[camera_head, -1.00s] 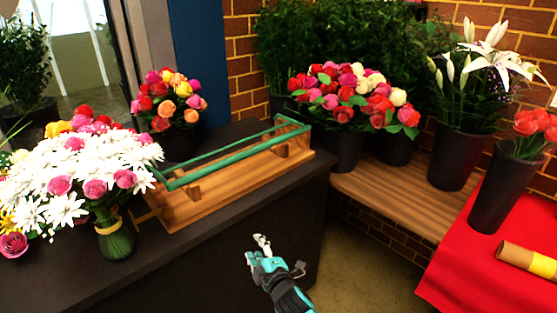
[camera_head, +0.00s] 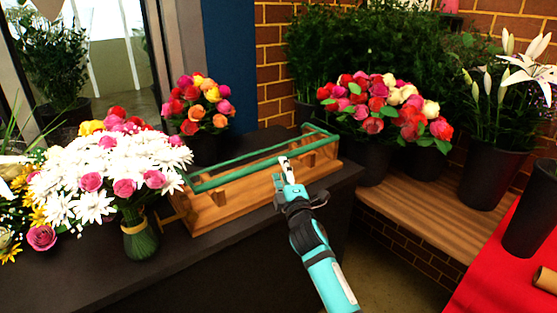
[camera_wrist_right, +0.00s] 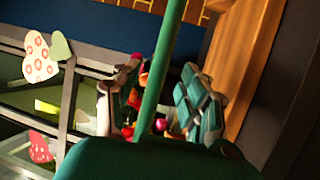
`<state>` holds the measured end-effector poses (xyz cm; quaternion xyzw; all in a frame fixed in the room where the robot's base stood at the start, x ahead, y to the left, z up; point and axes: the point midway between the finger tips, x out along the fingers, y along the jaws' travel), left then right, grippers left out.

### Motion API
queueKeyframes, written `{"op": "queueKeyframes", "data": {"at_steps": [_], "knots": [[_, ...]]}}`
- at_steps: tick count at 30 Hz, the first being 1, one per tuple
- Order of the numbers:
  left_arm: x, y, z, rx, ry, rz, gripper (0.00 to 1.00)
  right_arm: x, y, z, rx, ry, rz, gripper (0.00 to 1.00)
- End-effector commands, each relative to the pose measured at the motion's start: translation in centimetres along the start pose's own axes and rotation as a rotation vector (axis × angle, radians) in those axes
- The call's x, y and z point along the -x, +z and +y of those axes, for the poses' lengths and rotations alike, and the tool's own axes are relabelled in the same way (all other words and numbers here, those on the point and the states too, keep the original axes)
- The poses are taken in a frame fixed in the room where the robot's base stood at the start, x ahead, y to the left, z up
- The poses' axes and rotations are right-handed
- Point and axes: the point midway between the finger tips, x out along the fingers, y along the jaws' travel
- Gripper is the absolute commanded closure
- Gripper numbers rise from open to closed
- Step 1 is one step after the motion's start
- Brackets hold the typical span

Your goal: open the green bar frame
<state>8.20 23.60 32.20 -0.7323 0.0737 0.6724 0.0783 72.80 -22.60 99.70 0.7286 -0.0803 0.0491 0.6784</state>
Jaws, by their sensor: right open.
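The green bar frame (camera_head: 235,173) sits low over a long wooden box (camera_head: 228,208) on the dark counter. My right gripper (camera_head: 283,180) is open at the front long bar, right of its middle. In the right wrist view, the green bar (camera_wrist_right: 166,65) runs upright through the picture between a pale finger on the left and a dark teal finger pad (camera_wrist_right: 198,110) on the right. I cannot tell whether either finger touches the bar. The gripper hides part of the bar and box in the head view. My left gripper is not in view.
Buckets of roses (camera_head: 385,105) and lilies (camera_head: 495,170) stand on a wooden bench (camera_head: 420,215) at right, near a red cloth (camera_head: 500,275).

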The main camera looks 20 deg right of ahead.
Motion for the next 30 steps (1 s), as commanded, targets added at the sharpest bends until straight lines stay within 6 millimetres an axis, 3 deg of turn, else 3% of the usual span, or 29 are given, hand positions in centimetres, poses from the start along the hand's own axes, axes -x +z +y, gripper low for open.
{"op": "queueKeyframes", "data": {"at_steps": [3, 9, 21, 30], "knots": [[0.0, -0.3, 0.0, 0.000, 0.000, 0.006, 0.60, -2.3, 0.0, 0.1, -0.001, 0.000, -0.001, 0.56], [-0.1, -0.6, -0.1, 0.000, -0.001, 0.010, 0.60, -4.6, 0.0, 0.0, -0.001, 0.001, -0.001, 0.56], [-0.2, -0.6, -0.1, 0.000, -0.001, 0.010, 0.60, -5.3, 0.0, 0.0, 0.000, 0.000, 0.000, 0.56], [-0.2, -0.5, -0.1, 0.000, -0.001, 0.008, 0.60, -5.3, 0.0, -0.1, 0.000, 0.000, 0.000, 0.93]]}}
